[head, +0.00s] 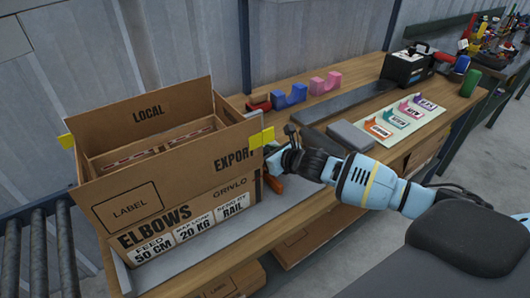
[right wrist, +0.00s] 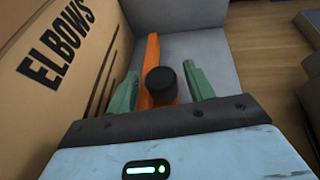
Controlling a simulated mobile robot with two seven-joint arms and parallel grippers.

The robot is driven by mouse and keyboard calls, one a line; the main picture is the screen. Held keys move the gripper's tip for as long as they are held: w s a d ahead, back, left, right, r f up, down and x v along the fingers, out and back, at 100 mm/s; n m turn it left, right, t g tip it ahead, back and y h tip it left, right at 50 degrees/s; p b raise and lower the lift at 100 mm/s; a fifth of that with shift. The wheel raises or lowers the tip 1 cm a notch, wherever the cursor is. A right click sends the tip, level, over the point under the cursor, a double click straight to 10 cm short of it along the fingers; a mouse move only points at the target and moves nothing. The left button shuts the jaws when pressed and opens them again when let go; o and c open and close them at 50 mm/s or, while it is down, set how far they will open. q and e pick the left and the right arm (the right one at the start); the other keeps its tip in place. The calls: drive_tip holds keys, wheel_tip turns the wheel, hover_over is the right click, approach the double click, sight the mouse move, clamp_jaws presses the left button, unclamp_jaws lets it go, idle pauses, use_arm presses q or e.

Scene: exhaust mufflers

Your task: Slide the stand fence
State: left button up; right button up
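The stand fence appears as an orange upright piece (right wrist: 153,65) with a black round knob (right wrist: 161,84) in the right wrist view. A bit of its orange (head: 273,184) shows beside the carton's right end in the head view. My right gripper (right wrist: 163,88) has its green fingers apart, with the fence and knob between them. A gap shows between the knob and the right finger; contact at the left finger is unclear. The stand's grey surface (right wrist: 205,45) lies beyond. The open ELBOWS carton (head: 170,205) stands on the stand, left of the gripper. My left gripper is out of view.
Yellow tabs (head: 262,138) stick out at the carton's ends. The wooden bench (head: 300,215) holds a grey block (head: 350,136), a sheet with coloured cards (head: 405,118), blue (head: 289,96) and pink (head: 325,84) holders and a black case (head: 408,66). A roller conveyor (head: 38,255) is at left.

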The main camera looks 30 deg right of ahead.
drive_tip(key=shift+d+r, duration=0.1)
drive_tip(key=shift+s+d, duration=0.1)
drive_tip(key=shift+s, duration=0.1)
drive_tip(key=shift+p+v, duration=0.3)
drive_tip(key=shift+v, duration=3.35)
